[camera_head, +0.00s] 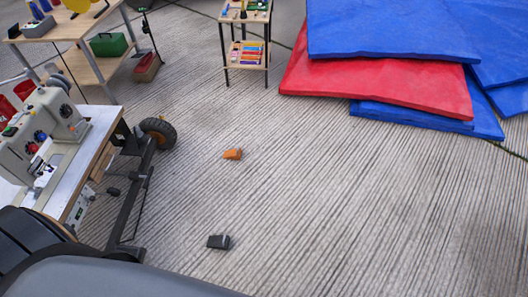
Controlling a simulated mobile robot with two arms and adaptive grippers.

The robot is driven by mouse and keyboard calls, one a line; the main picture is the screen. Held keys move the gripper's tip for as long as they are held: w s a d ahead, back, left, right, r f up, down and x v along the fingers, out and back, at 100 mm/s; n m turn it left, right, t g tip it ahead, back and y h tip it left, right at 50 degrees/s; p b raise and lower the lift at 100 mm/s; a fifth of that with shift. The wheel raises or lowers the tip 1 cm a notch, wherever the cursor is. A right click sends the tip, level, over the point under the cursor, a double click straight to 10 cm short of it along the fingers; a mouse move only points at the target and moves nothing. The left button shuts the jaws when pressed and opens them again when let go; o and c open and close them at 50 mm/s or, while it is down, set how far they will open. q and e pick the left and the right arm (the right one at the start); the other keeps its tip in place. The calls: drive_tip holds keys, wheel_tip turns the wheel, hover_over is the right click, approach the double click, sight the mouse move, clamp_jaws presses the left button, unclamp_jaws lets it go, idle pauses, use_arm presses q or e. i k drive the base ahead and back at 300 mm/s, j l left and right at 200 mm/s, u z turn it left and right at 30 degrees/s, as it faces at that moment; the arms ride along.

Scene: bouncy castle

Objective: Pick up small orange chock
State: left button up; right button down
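A small orange chock (232,154) lies on the ribbed grey floor near the middle of the head view, with open floor around it. A dark grey chock (219,242) lies on the floor nearer to me, below it in the picture. Neither of my grippers shows in the head view, so I cannot see whether they hold anything.
A small shelf (246,54) and a workbench (92,63) stand farther back. Blue and red mats (370,88) are stacked at the upper right. The right-hand floor is clear.

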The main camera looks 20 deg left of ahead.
sight(235, 154)
drive_tip(key=i+l+u, duration=0.1)
drive_tip(key=i+l, duration=0.35)
drive_tip(key=i, duration=0.25)
drive_tip(key=i+l+u, duration=0.1)
drive_tip(key=i+l, duration=0.4)
drive_tip(key=i, duration=0.2)
